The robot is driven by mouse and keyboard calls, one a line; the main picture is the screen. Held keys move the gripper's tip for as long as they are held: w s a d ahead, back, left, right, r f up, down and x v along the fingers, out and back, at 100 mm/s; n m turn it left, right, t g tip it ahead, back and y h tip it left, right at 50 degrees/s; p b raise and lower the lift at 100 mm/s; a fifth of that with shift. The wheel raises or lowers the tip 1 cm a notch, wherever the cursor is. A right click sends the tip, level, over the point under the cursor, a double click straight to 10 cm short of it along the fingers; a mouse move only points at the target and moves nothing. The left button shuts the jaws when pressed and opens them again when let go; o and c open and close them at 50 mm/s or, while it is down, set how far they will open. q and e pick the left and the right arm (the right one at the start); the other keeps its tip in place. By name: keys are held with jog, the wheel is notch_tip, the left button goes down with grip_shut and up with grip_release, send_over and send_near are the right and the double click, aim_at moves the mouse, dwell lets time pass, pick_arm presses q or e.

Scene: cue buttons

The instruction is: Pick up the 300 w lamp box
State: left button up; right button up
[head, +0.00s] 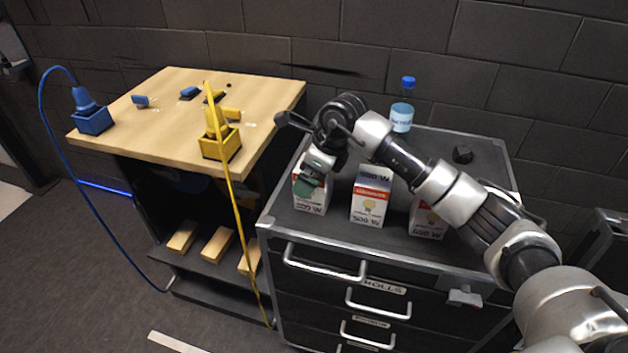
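Three white lamp boxes with red bands stand in a row on the grey drawer cabinet. The left box (311,203) is partly hidden under my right gripper (310,180). The middle box (370,202) is in clear view. The right box (426,223) is partly covered by my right arm. The wattage print appears upside down and is small, so I cannot read it surely. My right gripper points down at the top of the left box; whether its fingers are closed on it does not show. My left gripper is out of view.
A blue-capped bottle (402,116) and a small dark object (462,155) stand at the back of the drawer cabinet (285,222). A wooden table (165,137) on the left holds blue and yellow sockets with hanging cables. My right arm crosses above the cabinet.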

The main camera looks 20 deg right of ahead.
jog(key=shift+f, duration=0.15)
jog(key=c, duration=0.9)
jog(key=shift+c, duration=0.3)
